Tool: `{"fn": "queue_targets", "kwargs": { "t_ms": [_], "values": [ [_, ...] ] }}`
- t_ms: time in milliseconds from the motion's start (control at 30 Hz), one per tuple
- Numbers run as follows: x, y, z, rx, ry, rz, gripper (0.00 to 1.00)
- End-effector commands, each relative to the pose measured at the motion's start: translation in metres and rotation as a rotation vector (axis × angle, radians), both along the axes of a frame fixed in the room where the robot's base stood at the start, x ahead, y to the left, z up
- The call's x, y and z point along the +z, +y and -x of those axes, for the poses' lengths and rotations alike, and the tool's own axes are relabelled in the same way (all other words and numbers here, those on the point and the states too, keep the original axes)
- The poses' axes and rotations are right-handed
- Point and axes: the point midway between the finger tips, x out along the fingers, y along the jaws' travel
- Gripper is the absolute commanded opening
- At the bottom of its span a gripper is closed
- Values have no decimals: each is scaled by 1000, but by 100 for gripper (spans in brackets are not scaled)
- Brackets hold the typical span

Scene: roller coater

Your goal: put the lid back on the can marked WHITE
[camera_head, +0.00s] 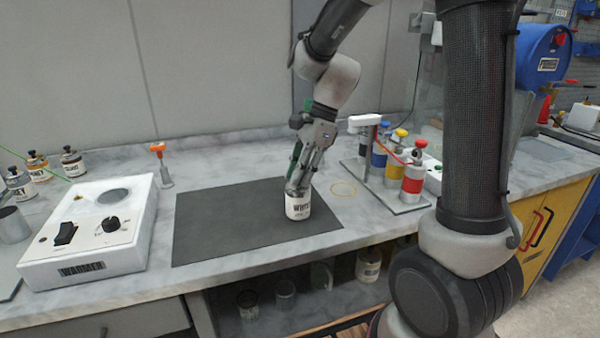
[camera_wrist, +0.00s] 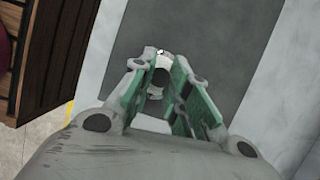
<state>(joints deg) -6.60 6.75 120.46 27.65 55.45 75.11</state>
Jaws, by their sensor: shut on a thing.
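The can marked WHITE (camera_head: 298,207) stands upright near the right front corner of the dark mat, its label facing the front. My gripper (camera_head: 297,186) points down right over the can's mouth, with its fingers in front of the rim. In the wrist view my gripper (camera_wrist: 163,75) has its green-padded fingers close together around a small dark round thing, which looks like the lid (camera_wrist: 160,78). Pale parts of the can (camera_wrist: 157,93) show around it. The fingers hide most of the lid, and I cannot tell whether it touches the can's rim.
The dark mat (camera_head: 220,220) is otherwise bare. A white warmer box (camera_head: 95,235) and several small cans (camera_head: 73,163) stand at left. An orange-topped tool (camera_head: 162,165) stands behind the mat. A rack with coloured cylinders (camera_head: 413,180) stands close at right. Jars sit on the shelf below.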

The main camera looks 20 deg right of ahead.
Motion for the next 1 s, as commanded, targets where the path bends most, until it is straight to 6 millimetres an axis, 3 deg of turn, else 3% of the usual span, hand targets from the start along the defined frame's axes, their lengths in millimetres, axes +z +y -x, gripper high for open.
{"fn": "queue_targets", "kwargs": {
  "t_ms": [300, 333, 467, 667, 700, 800, 1000],
  "values": [
    [0, 0, 0, 0, 0, 0, 4],
    [0, 0, 0, 0, 0, 0, 19],
    [0, 0, 0, 0, 0, 0, 42],
    [0, 0, 0, 0, 0, 0, 42],
    [0, 0, 0, 0, 0, 0, 44],
    [0, 0, 0, 0, 0, 0, 62],
    [0, 0, 0, 0, 0, 0, 64]
  ]
}}
